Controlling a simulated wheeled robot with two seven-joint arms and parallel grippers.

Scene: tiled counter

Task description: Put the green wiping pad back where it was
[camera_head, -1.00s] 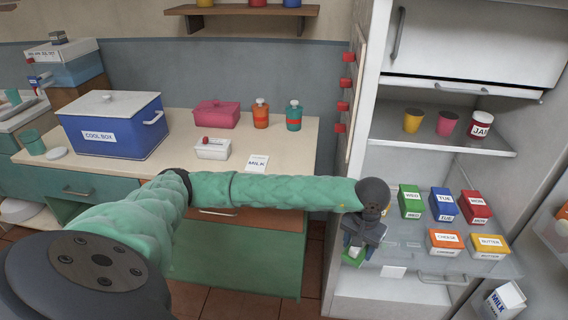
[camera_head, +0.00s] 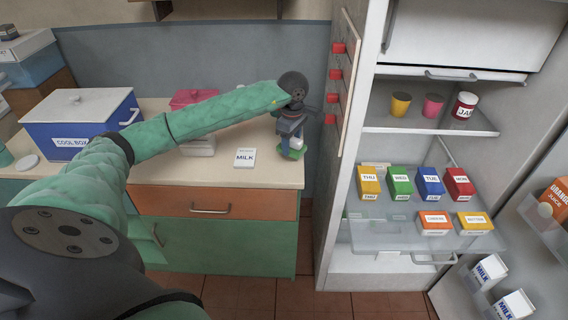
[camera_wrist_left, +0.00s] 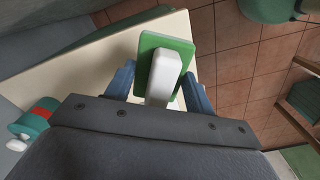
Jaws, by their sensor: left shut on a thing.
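The green wiping pad (camera_wrist_left: 163,52) has a white handle block (camera_wrist_left: 166,72) and is between the fingers of my left gripper (camera_wrist_left: 160,88) in the left wrist view. My left gripper (camera_head: 288,143) is shut on the pad's handle in the head view. The green of the wiping pad (camera_head: 291,153) shows just below the fingers, above or near the right end of the counter (camera_head: 275,171); I cannot tell whether it touches. My right gripper is not in view.
A milk card (camera_head: 245,158) lies on the counter left of the gripper. A blue cool box (camera_head: 66,142) stands further left. The open fridge, with labelled boxes on its glass shelf (camera_head: 372,236), is to the right. A panel with red knobs (camera_head: 338,75) stands beside the gripper.

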